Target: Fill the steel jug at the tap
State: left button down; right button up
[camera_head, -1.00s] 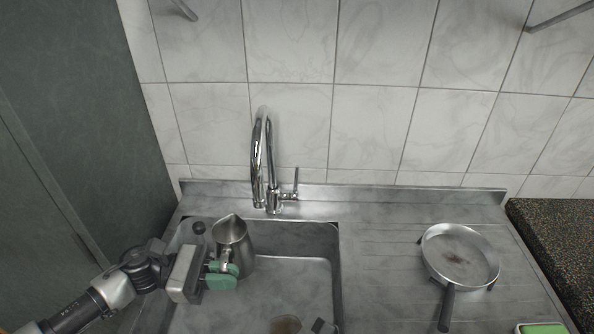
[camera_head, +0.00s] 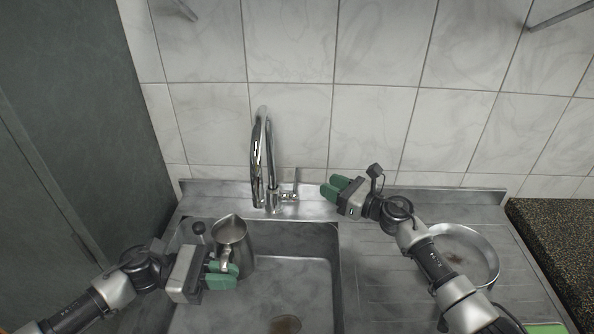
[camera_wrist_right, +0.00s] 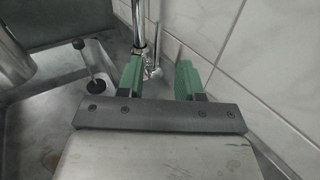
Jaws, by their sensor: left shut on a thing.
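The steel jug (camera_head: 233,238) is upright over the left part of the sink, to the left of and in front of the tap spout. My left gripper (camera_head: 226,270) is shut on the jug's handle from the left. The chrome tap (camera_head: 262,160) rises behind the sink, with its thin upright lever (camera_head: 297,184) on its right side. My right gripper (camera_head: 332,187) is open and empty, just right of the lever and pointing at it. In the right wrist view, the lever (camera_wrist_right: 178,60) shows ahead between the parted green fingers. I see no water stream.
A pan (camera_head: 485,262) lies on the drainboard at the right, partly hidden by my right arm. A tiled wall (camera_head: 375,125) stands close behind the tap.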

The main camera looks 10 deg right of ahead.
send_over(297, 192)
jog(key=shift+w, duration=0.1)
dwell(0.3)
grip_shut()
